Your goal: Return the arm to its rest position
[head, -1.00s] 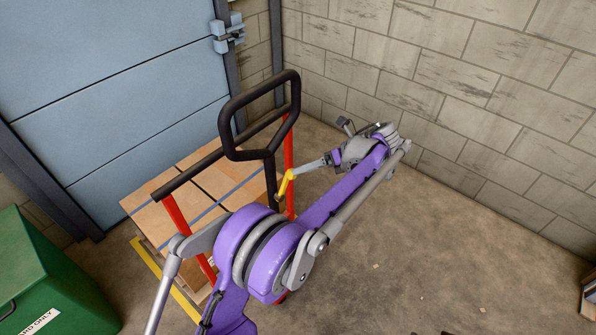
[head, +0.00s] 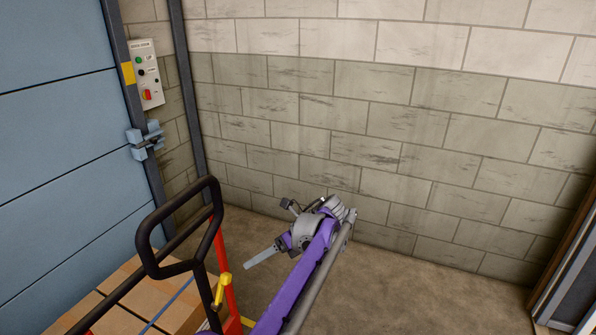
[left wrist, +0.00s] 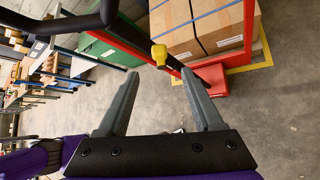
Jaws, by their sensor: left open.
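My left gripper (head: 262,258) is in front of the block wall, to the right of the pallet truck's black handle (head: 208,198). The left wrist view shows its two fingers (left wrist: 160,77) apart with nothing between them. A yellow lever (head: 220,288) with a rounded end sits on the red truck frame (head: 230,300), left of the fingertips and apart from them in the head view. The lever's yellow end also shows beyond the fingertips in the left wrist view (left wrist: 159,54). My right gripper is not in view.
Strapped cardboard boxes (head: 125,312) stand on the truck beside the blue door (head: 50,160). A control box (head: 146,75) hangs by the door frame. The block wall (head: 400,130) is close behind my left arm. Bare floor (head: 420,290) lies to the right.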

